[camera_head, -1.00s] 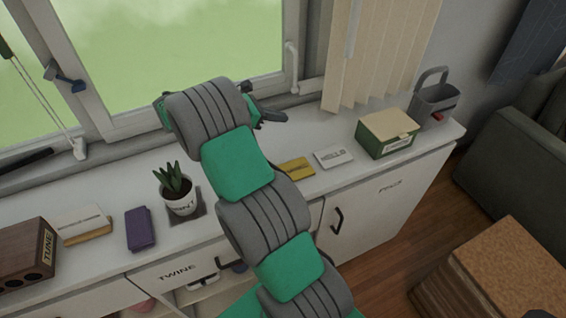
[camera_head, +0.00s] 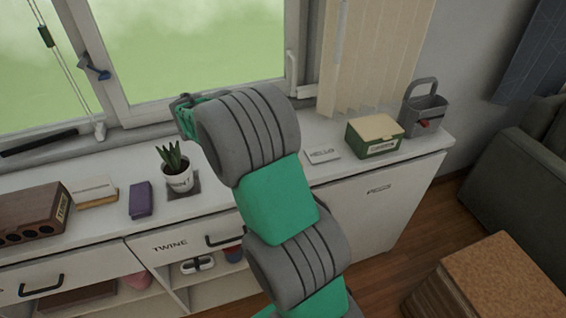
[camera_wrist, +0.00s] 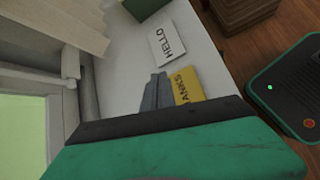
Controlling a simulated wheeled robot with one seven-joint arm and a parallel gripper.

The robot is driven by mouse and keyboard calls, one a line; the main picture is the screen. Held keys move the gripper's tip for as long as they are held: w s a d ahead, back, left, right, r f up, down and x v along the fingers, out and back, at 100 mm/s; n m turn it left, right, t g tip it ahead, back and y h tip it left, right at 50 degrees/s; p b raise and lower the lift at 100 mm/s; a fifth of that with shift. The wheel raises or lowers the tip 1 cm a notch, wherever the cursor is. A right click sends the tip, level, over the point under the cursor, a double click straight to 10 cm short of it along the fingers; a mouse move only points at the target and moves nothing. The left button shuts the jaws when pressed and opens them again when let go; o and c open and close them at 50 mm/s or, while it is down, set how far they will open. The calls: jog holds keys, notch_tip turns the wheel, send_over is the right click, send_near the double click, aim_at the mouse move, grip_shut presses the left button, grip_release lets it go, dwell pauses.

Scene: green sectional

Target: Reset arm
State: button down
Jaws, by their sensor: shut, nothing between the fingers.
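My arm, in grey and green segments, rises through the middle of the head view over the white counter (camera_head: 110,222). Its outer end is in front of the window, and the gripper itself is hidden there behind the arm. In the wrist view the grey fingers of my gripper (camera_wrist: 155,92) show past the dark edge of my wrist. They are together, with nothing held. They appear over the counter, beside a yellow card (camera_wrist: 187,84) with partly hidden lettering. I cannot tell their height above it.
A white HELLO card (camera_head: 321,155), green box (camera_head: 374,139) and grey caddy (camera_head: 424,108) stand right of the arm. A potted plant (camera_head: 178,172), purple item (camera_head: 140,200) and brown wooden block (camera_head: 35,213) stand left. The window (camera_head: 200,45) is behind. A cork-topped block (camera_head: 500,275) is lower right.

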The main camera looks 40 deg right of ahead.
jog(key=a+m+y, duration=0.1)
jog(key=a, duration=0.1)
jog(key=s+a+m+t, duration=0.1)
jog(key=a, duration=0.1)
jog(key=s+a+m+y, duration=0.1)
jog(key=a, duration=0.1)
jog(key=shift+f+t+y, duration=0.1)
jog(key=shift+t+y, duration=0.2)
jog(key=shift+t, duration=0.1)
jog(key=s+a+m+t+y, duration=0.1)
jog(key=s+a+m+y, duration=0.2)
jog(key=s+a, duration=0.3)
jog(key=s+a+r+m+t+y, duration=0.1)
jog(key=s+a+m+y, duration=0.2)
jog(key=a, duration=1.1)
jog(key=s+m, duration=0.2)
jog(key=s, duration=0.2)
jog(key=shift+s+a+t+y, duration=0.3)
jog(key=shift+a, duration=0.05)
jog(key=shift+r, duration=0.1)
